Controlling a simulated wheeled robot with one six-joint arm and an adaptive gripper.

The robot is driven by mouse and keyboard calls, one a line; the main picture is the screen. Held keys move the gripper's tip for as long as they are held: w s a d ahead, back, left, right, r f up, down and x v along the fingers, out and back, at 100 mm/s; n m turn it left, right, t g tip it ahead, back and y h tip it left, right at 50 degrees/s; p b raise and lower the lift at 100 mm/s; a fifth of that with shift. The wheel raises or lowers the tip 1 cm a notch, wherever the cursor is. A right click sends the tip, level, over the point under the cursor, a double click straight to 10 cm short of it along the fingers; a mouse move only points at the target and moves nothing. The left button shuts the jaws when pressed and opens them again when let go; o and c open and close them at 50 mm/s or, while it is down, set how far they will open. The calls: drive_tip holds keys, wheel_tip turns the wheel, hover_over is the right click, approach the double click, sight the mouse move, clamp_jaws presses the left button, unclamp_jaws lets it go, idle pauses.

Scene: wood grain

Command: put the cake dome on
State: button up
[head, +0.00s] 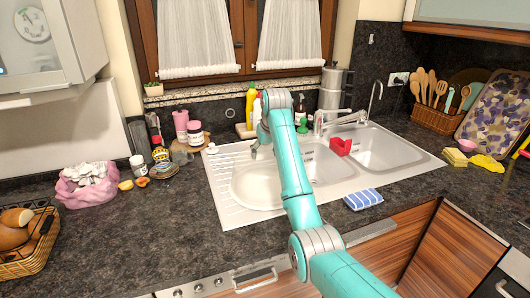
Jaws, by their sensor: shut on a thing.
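My gripper (254,151) is small in the head view, at the far end of my teal arm, over the left part of the sink unit. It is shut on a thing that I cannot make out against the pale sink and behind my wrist. I cannot clearly pick out a cake dome anywhere. A small glass dish or stand (163,172) is on the counter left of the sink, with a yellowish item above or behind it. I cannot tell whether this is the cake stand. My gripper is well to the right of it and apart from it.
Jars (195,134) and bottles crowd the counter behind the glass dish. A pink bag (88,188) and a wicker basket (28,250) stand at left. A blue striped cloth (363,198) lies before the sink (232,214). The front left counter is clear.

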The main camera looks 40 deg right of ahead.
drive_tip(key=shift+f, duration=0.75)
drive_tip(key=o, duration=1.8)
wheel_tip(320, 180, up, 10)
drive_tip(key=shift+s, duration=0.1)
